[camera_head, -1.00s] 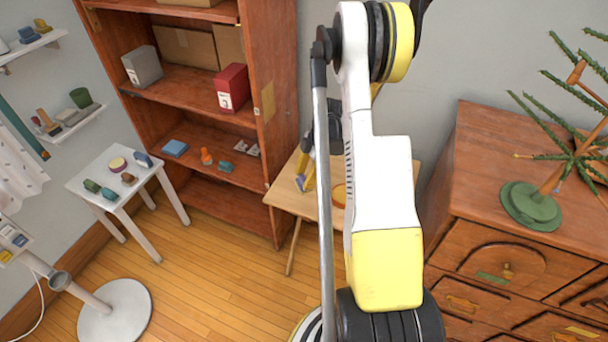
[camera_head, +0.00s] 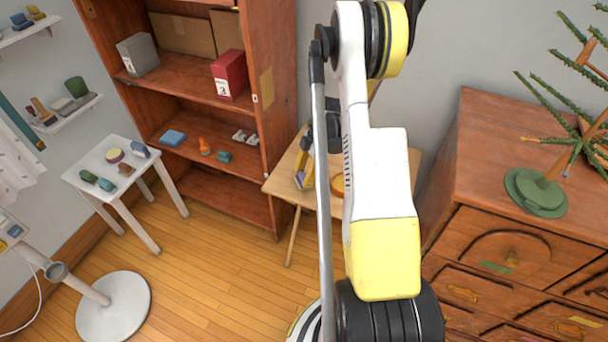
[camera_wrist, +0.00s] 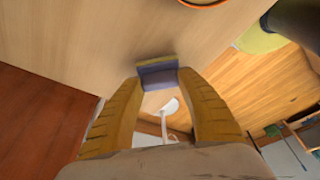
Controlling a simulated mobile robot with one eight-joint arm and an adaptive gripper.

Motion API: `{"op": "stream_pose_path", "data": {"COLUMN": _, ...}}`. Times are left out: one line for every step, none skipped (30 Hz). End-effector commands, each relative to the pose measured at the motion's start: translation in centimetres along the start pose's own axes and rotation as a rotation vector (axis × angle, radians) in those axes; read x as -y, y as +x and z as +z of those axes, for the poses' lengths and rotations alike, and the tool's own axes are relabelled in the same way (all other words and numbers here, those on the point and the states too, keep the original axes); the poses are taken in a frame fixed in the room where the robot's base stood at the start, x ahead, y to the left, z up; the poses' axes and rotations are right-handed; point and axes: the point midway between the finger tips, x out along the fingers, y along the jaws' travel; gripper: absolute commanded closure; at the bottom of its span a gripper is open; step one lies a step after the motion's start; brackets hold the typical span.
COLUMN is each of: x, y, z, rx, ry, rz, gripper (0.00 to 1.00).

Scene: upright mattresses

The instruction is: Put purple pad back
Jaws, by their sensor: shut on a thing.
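The purple pad (camera_wrist: 158,78), a small block with a yellowish-olive edge, is between the yellow fingers of my gripper (camera_wrist: 160,82) in the wrist view. My gripper is shut on it. In the head view my gripper (camera_head: 304,170) hangs over the left part of the small wooden table (camera_head: 284,183), with the pad (camera_head: 299,180) low at its tip. I cannot tell whether the pad touches the tabletop. My arm hides much of the table.
An orange round dish (camera_head: 337,184) lies on the table beside my gripper, partly hidden by my arm. A brown bookshelf (camera_head: 281,120) stands just behind and left. A white side table (camera_head: 82,172) holds several small items. A dresser (camera_head: 480,150) with a small tree stands right.

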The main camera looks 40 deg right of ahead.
Motion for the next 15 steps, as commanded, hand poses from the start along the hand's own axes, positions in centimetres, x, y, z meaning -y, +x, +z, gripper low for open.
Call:
{"op": "stream_pose_path", "data": {"x": 0.0, "y": 0.19, "z": 0.06, "rx": 0.0, "ry": 0.0, "rz": 0.0, "gripper": 0.94}}
{"op": "stream_pose_path", "data": {"x": 0.0, "y": 0.25, "z": 0.08, "rx": 0.0, "ry": 0.0, "rz": 0.0, "gripper": 0.94}}
{"op": "stream_pose_path", "data": {"x": 0.0, "y": 0.33, "z": 0.1, "rx": 0.0, "ry": 0.0, "rz": 0.0, "gripper": 0.94}}
{"op": "stream_pose_path", "data": {"x": 0.0, "y": 0.39, "z": 0.12, "rx": 0.0, "ry": 0.0, "rz": 0.0, "gripper": 0.94}}
{"op": "stream_pose_path", "data": {"x": 0.0, "y": 0.45, "z": 0.13, "rx": 0.0, "ry": 0.0, "rz": 0.0, "gripper": 0.94}}
{"op": "stream_pose_path", "data": {"x": 0.0, "y": 0.52, "z": 0.16, "rx": 0.0, "ry": 0.0, "rz": 0.0, "gripper": 0.94}}
{"op": "stream_pose_path", "data": {"x": 0.0, "y": 0.58, "z": 0.17, "rx": 0.0, "ry": 0.0, "rz": 0.0, "gripper": 0.94}}
{"op": "stream_pose_path", "data": {"x": 0.0, "y": 0.64, "z": 0.19, "rx": 0.0, "ry": 0.0, "rz": 0.0, "gripper": 0.94}}
{"op": "stream_pose_path", "data": {"x": 0.0, "y": 0.72, "z": 0.22, "rx": 0.0, "ry": 0.0, "rz": 0.0, "gripper": 0.94}}
{"op": "stream_pose_path", "data": {"x": 0.0, "y": 0.77, "z": 0.24, "rx": 0.0, "ry": 0.0, "rz": 0.0, "gripper": 0.94}}
{"op": "stream_pose_path", "data": {"x": 0.0, "y": 0.83, "z": 0.25, "rx": 0.0, "ry": 0.0, "rz": 0.0, "gripper": 0.94}}
{"op": "stream_pose_path", "data": {"x": 0.0, "y": 0.81, "z": 0.25, "rx": 0.0, "ry": 0.0, "rz": 0.0, "gripper": 0.49}}
{"op": "stream_pose_path", "data": {"x": 0.0, "y": 0.77, "z": 0.24, "rx": 0.0, "ry": 0.0, "rz": 0.0, "gripper": 0.4}}
{"op": "stream_pose_path", "data": {"x": 0.0, "y": 0.76, "z": 0.23, "rx": 0.0, "ry": 0.0, "rz": 0.0, "gripper": 0.32}}
{"op": "stream_pose_path", "data": {"x": 0.0, "y": 0.75, "z": 0.23, "rx": 0.0, "ry": 0.0, "rz": 0.0, "gripper": 0.32}}
